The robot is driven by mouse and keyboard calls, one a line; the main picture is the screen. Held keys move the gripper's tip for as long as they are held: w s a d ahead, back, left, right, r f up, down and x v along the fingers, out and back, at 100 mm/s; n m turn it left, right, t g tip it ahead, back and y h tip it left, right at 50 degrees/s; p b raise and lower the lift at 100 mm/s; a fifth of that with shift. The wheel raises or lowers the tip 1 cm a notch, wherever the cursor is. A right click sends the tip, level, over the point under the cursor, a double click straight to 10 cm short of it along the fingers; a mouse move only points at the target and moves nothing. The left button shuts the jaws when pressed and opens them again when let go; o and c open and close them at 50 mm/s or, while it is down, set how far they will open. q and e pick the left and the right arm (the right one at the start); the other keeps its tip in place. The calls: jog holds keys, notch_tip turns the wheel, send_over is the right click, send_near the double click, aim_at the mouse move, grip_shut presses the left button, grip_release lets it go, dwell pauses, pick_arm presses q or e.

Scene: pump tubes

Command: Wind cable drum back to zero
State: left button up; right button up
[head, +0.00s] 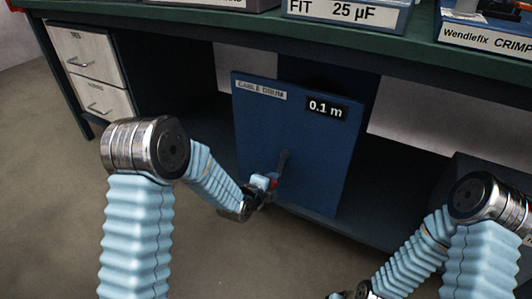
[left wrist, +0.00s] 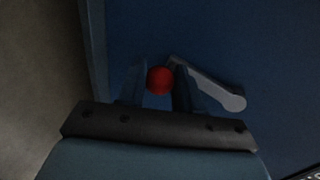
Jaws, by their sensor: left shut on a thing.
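The cable drum (head: 260,130) is a blue panel under the bench, with a "CABLE DRUM" label and a black display (head: 327,107) reading 0.1 m. Its grey crank arm (head: 284,165) hangs down from the hub, ending at a red knob (head: 274,183). My left gripper (head: 270,184) is shut on the red knob. In the left wrist view the red knob (left wrist: 160,80) sits between the two fingers, and the grey crank arm (left wrist: 210,86) runs off to the right. My right arm is at the lower right; its gripper (head: 350,295) is mostly cut off by the bottom edge.
A green bench top (head: 240,24) overhangs the drum and carries bins, one labelled "FIT 25 µF" (head: 345,15). A white drawer unit (head: 92,75) stands at the left. A dark box (head: 480,165) is at the right under the bench. The floor in front is clear.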

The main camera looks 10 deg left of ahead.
pick_arm(q)
jog(key=shift+s+d+f, duration=0.1)
jog(key=shift+f, duration=0.15)
jog(key=shift+s+d, duration=0.25)
jog(key=shift+d, duration=0.55)
jog(key=shift+d, duration=0.1)
jog(key=shift+s+d, duration=0.3)
jog(key=shift+d, duration=0.35)
jog(key=shift+s+d+r, duration=0.15)
jog(key=shift+s+d, duration=0.2)
jog(key=shift+d, duration=0.45)
